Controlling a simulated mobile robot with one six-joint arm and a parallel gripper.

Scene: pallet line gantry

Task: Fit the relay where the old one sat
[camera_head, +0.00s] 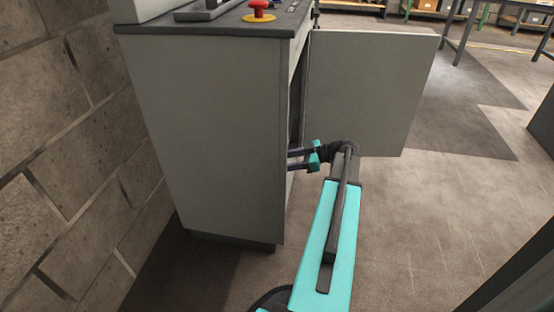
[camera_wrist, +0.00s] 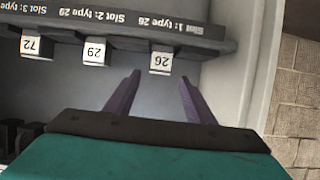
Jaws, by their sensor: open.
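My gripper (camera_head: 291,160) reaches into the open front of the grey cabinet (camera_head: 220,130); its purple fingers also show in the wrist view (camera_wrist: 160,80). The fingers are apart with nothing between them. In the wrist view, a dark rail (camera_wrist: 130,22) carries upside-down labels reading "Slot 1: type 26" and "Slot 2: type 29". Below them are white number tags: 26 (camera_wrist: 161,63), 29 (camera_wrist: 95,52) and a third (camera_wrist: 32,46) at the left. The 26 tag lies just beyond and between the fingertips. I cannot tell which thing is the relay.
The cabinet door (camera_head: 370,90) stands open to the right. A red button (camera_head: 259,8) sits on the cabinet top. Dark blocks (camera_wrist: 12,138) show at lower left inside.

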